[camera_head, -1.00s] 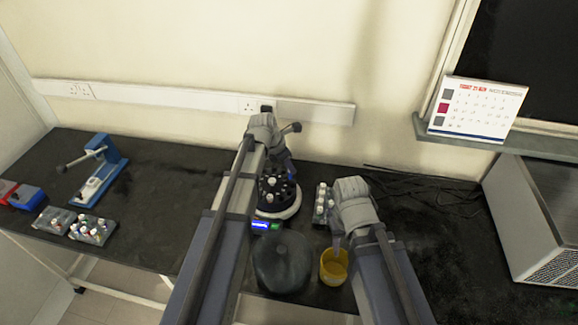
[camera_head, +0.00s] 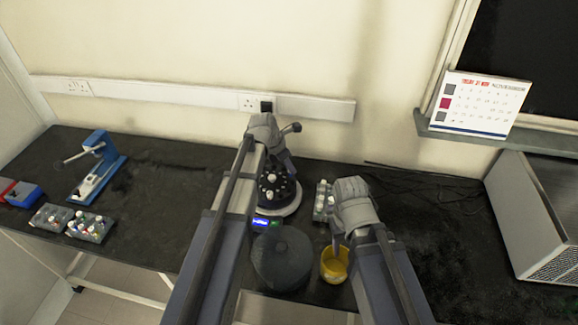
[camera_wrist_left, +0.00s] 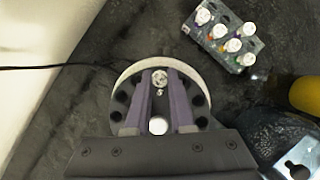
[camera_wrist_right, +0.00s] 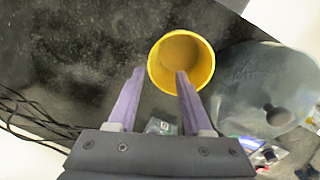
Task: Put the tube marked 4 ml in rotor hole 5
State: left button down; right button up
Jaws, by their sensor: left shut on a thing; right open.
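My left gripper (camera_wrist_left: 160,77) is shut on a tube whose pale cap (camera_wrist_left: 159,79) shows between its fingertips. The gripper is over the dark rotor (camera_wrist_left: 121,97), which has several black holes around its edge. Whether the tube is inside a hole or just above one I cannot tell. No tube mark or hole number is legible. In the head view the rotor (camera_head: 266,193) sits in the white-rimmed centrifuge (camera_head: 290,208), partly hidden by my left arm. My right gripper (camera_wrist_right: 160,73) is open and empty, near the yellow cup.
A rack (camera_wrist_left: 240,62) of white-capped tubes stands right of the centrifuge. The yellow cup (camera_wrist_right: 206,62) and a dark domed lid (camera_head: 281,258) are in front. Two tube racks (camera_head: 90,227) and a blue press (camera_head: 108,162) are at the left.

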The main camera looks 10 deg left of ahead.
pick_arm(q)
jog(key=shift+f+b, duration=0.5)
jog(key=shift+f, duration=0.1)
jog(key=shift+c, duration=1.8)
grip_release()
jog(key=shift+r, duration=0.1)
jog(key=shift+r+p, duration=2.95)
jog(key=shift+p, duration=0.1)
